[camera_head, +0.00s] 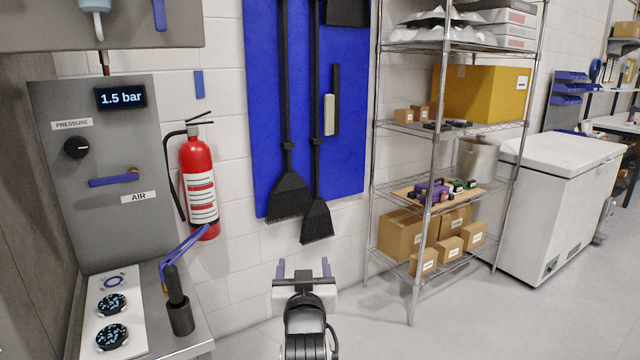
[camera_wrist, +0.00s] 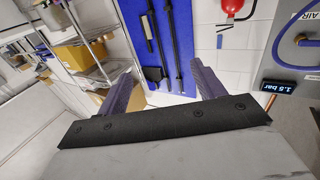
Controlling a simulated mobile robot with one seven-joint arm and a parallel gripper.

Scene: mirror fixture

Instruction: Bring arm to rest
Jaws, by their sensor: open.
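My gripper (camera_head: 303,268) shows at the bottom middle of the head view, its two purple fingers apart and nothing between them. It is in free space in front of the white block wall, to the right of the grey air panel (camera_head: 95,230) and left of the wire shelf. In the wrist view, the two purple fingers of my gripper (camera_wrist: 160,92) stand wide apart, with the blue board (camera_wrist: 172,40) and wall seen between them. The picture in that view is turned, with the pressure display at its right edge.
A wire shelf (camera_head: 447,127) with boxes stands to the right, beside a white chest freezer (camera_head: 560,190). A red fire extinguisher (camera_head: 198,185) hangs on the wall. A counter (camera_head: 187,340) with a black tool in a cup (camera_head: 180,318) is at the lower left. Floor at the right is clear.

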